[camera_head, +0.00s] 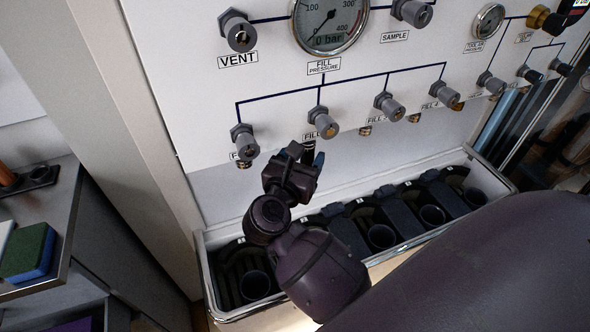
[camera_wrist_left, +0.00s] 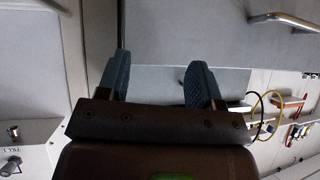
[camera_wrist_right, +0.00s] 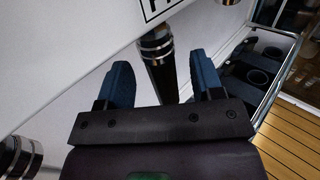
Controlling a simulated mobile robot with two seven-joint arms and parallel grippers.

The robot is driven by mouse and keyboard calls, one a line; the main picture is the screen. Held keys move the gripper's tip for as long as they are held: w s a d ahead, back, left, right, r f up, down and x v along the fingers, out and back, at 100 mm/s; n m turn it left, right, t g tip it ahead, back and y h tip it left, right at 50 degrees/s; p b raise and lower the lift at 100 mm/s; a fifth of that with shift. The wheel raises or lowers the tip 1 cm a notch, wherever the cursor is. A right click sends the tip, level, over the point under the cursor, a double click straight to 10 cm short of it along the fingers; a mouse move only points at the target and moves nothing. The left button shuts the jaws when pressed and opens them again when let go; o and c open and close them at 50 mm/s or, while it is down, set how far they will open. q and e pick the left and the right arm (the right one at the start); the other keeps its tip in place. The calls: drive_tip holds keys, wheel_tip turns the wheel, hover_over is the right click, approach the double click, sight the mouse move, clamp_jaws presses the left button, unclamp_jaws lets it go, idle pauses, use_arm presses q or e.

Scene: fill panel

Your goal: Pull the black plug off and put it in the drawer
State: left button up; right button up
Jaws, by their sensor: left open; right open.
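The black plug (camera_wrist_right: 162,74) hangs under a metal fitting on the panel, below a label. In the right wrist view it stands between the two blue fingers of my right gripper (camera_wrist_right: 161,78), which are open with gaps on both sides. In the head view my right gripper (camera_head: 306,156) is under the second lower valve, and the plug (camera_head: 308,143) is partly hidden. The drawer (camera_head: 206,278) is open below the panel, with black holders inside. My left gripper (camera_wrist_left: 158,82) is open and empty, facing grey cabinet surfaces, away from the panel's plug.
Valves and a large pressure gauge (camera_head: 329,22) cover the panel above. Other brass fittings (camera_head: 365,131) stick out along its lower edge. A green and blue sponge (camera_head: 28,252) lies on the left counter. My right arm crosses the drawer's front.

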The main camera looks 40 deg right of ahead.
sight(308, 159)
use_arm(q)
drive_tip(key=shift+d+r, duration=0.1)
drive_tip(key=shift+d, duration=0.1)
use_arm(e)
drive_tip(key=shift+x, duration=1.3)
drive_tip(key=c, duration=1)
drive_tip(key=shift+f+b, duration=0.45)
drive_tip(key=shift+f, duration=0.9)
drive_tip(key=shift+c, duration=0.2)
use_arm(q)
drive_tip(key=shift+g, duration=0.5)
drive_tip(key=shift+s+a+f+b, duration=0.1)
drive_tip(key=shift+s+f+b, duration=0.3)
drive_tip(key=shift+f, duration=0.45)
drive_tip(key=shift+s+a+f+b, duration=0.1)
drive_tip(key=shift+s+f+b, duration=0.25)
drive_tip(key=shift+f, duration=0.55)
drive_tip(key=shift+s+f+b, duration=0.4)
drive_tip(key=shift+f, duration=0.45)
use_arm(e)
drive_tip(key=shift+f, duration=1.2)
use_arm(q)
drive_tip(key=shift+d, duration=0.1)
use_arm(e)
drive_tip(key=shift+r, duration=0.1)
